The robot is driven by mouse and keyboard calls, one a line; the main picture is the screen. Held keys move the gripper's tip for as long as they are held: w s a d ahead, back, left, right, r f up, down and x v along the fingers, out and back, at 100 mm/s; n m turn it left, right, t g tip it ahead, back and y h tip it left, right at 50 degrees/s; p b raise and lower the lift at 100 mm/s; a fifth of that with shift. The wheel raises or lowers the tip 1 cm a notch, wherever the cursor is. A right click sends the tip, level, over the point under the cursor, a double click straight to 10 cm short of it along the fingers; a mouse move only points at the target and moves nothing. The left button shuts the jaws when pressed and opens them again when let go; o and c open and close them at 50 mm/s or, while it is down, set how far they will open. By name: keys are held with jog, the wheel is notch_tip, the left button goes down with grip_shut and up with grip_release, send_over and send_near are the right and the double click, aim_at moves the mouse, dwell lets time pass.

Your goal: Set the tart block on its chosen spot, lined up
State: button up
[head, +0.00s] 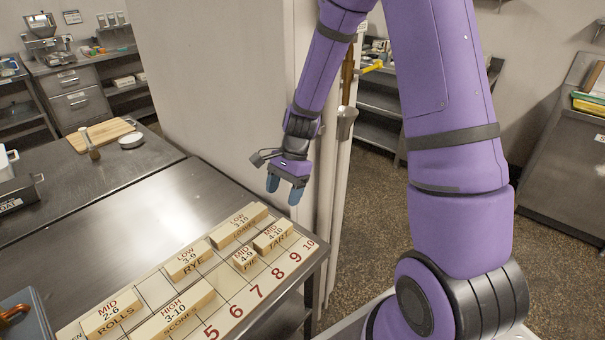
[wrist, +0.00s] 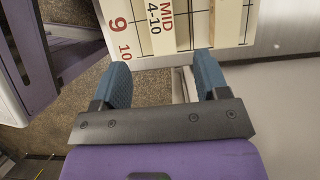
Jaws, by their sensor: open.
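The tart block (head: 273,237), cream with "MID 4-10" on it, lies on the numbered board (head: 240,305) at the board's right end, near the 9 and 10. It touches or nearly touches the small "MID 4-9" pie block (head: 244,259). In the wrist view the tart block (wrist: 158,28) shows just beyond my fingertips, roughly between them, with the red 9 and 10 beside it. My gripper (head: 284,191) is open and empty, above and behind the block, with blue fingers pointing down. It also shows in the wrist view (wrist: 162,72).
The board also holds the rolls (head: 113,315), scone (head: 175,310) and rye blocks (head: 188,262) and a "LOW 3-15" block (head: 238,225). A pale wall panel (head: 215,90) stands close behind my gripper.

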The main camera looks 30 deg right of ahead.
jog(key=s+r+n+t+h, duration=0.1)
jog(key=s+r+n, duration=0.3)
jog(key=r, duration=0.5)
jog(key=s+r+n+t+h, duration=0.1)
jog(key=s+r+n+t, duration=0.15)
jog(key=r, duration=0.65)
jog(key=s+d+r+n+t+h, duration=0.2)
jog(key=s+r+n, duration=0.5)
jog(key=s+r, duration=0.4)
jog(key=shift+s+d+r+n+t, duration=0.15)
jog(key=shift+s+d+n+t, duration=0.3)
jog(key=shift+s, duration=2)
jog(key=shift+a, duration=0.2)
